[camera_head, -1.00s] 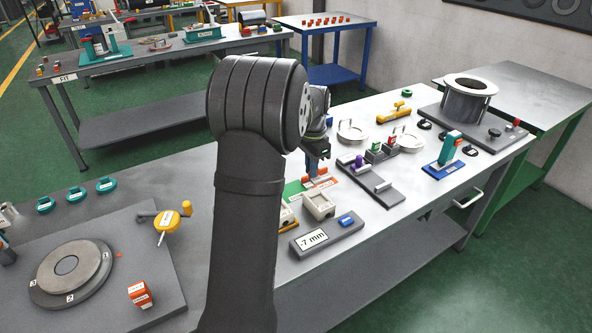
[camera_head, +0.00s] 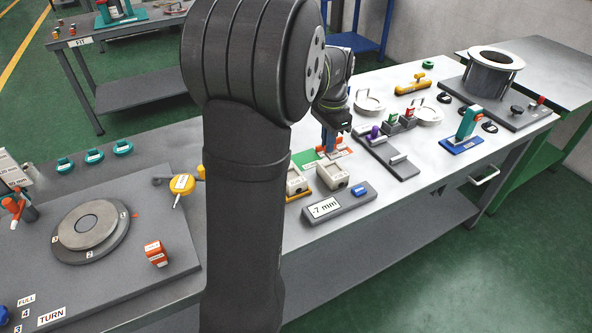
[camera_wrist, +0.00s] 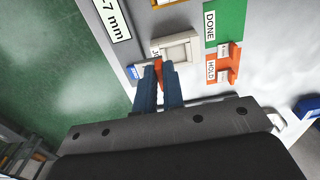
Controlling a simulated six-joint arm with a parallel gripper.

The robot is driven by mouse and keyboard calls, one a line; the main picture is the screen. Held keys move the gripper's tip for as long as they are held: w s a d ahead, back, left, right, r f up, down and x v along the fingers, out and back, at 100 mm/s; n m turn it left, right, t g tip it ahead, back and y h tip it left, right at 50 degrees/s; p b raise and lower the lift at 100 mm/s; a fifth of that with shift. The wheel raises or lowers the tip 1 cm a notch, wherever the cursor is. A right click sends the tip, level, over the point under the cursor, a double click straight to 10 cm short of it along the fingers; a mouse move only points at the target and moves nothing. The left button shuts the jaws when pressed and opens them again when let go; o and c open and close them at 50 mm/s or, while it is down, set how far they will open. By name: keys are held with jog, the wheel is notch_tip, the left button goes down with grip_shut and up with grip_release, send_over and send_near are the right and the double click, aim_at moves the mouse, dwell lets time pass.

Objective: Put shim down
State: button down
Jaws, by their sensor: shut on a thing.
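My gripper (camera_wrist: 160,68) is shut on an orange-red shim (camera_wrist: 160,73), which shows as a thin piece between the blue fingers in the wrist view. The fingertips appear over or beside a beige block (camera_wrist: 178,46) with a small white label; the height gap cannot be told. To the right are the green DONE area (camera_wrist: 210,23) and the red HOLD area (camera_wrist: 211,73), with orange labelled pieces (camera_wrist: 233,58) by HOLD. In the head view my gripper (camera_head: 329,146) is behind the beige blocks (camera_head: 334,176), partly hidden by my arm.
A grey block marked -7 mm (camera_head: 325,207) with a blue piece stands at the table's front edge. A grey fixture (camera_head: 388,157) with a purple knob lies to the right. A round turntable (camera_head: 90,232) and an orange block (camera_head: 156,253) are at the left.

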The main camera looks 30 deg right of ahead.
jog(key=s+a+r, duration=0.1)
jog(key=s+a, duration=0.2)
jog(key=a, duration=0.1)
jog(key=w+a+f, duration=0.1)
jog(key=w+f, duration=0.1)
jog(key=w, duration=0.1)
jog(key=w+a+f, duration=0.2)
jog(key=w, duration=0.1)
jog(key=w+a+f, duration=0.1)
jog(key=w+f, duration=0.1)
jog(key=w, duration=0.2)
jog(key=shift+a+f, duration=0.35)
jog(key=shift+a, duration=0.05)
jog(key=shift+f, duration=2.05)
jog(key=shift+f, duration=0.2)
jog(key=c, duration=1.5)
grip_release()
jog(key=shift+c, duration=0.2)
jog(key=shift+r, duration=0.1)
